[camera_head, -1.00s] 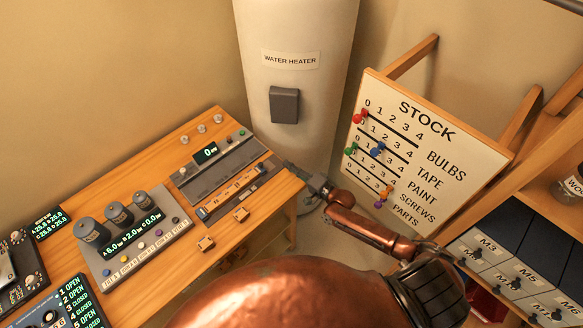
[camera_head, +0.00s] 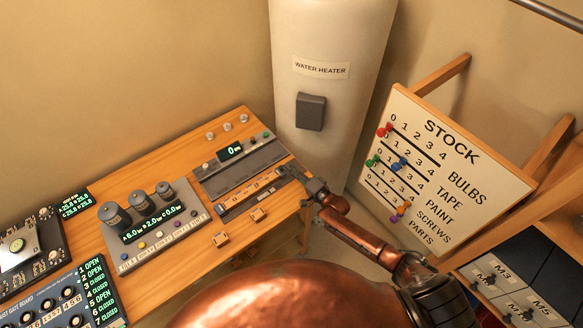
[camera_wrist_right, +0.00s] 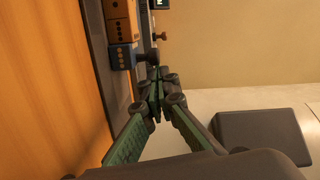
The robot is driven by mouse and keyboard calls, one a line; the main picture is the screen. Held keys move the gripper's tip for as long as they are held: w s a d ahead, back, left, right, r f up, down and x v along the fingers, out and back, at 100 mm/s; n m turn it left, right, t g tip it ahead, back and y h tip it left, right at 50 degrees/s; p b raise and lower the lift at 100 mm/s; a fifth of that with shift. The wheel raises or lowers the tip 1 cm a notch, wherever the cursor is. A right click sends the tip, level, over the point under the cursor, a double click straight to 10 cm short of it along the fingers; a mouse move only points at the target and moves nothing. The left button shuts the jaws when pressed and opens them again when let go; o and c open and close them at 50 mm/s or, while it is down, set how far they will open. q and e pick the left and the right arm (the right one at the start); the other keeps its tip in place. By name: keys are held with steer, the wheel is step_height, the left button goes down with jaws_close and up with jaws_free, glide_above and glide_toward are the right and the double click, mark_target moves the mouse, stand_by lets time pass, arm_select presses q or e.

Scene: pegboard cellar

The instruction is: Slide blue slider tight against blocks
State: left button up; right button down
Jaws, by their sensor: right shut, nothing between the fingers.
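The blue slider (camera_wrist_right: 122,57), a small block with dark dots, sits on a grey rail in the right wrist view. Orange blocks with dots (camera_wrist_right: 120,28) stand just beyond it on the same rail; I cannot tell whether a thin gap separates them. In the head view the row of orange blocks (camera_head: 252,188) lies on the rail at the bench's right part. My right gripper (camera_wrist_right: 157,82) is shut and empty, its tips close beside the blue slider's near end. I cannot tell whether they touch it. In the head view the right gripper (camera_head: 302,176) is at the rail's right end.
A water heater (camera_head: 325,100) stands behind my right gripper. The stock board (camera_head: 440,170) leans at the right.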

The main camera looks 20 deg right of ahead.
steer(key=shift+s+a, duration=0.1)
steer(key=shift+a, duration=0.2)
arm_select(q)
steer(key=shift+s, duration=0.35)
arm_select(e)
steer(key=shift+s+a+f, duration=0.1)
steer(key=shift+a+f, duration=0.05)
steer(key=shift+a, duration=0.15)
arm_select(q)
steer(key=shift+w, duration=0.1)
arm_select(e)
steer(key=shift+d, duration=0.3)
steer(key=d+b, duration=0.2)
steer(key=d, duration=0.2)
steer(key=shift+r, duration=0.2)
steer(key=v, duration=0.8)
steer(key=shift+r, duration=0.2)
steer(key=shift+s+d+r, duration=0.1)
steer(key=shift+s+d, duration=0.15)
steer(key=shift+s, duration=0.25)
arm_select(q)
step_height(320, 180, down, 2)
steer(key=shift+w+f, duration=0.1)
steer(key=shift+w, duration=0.05)
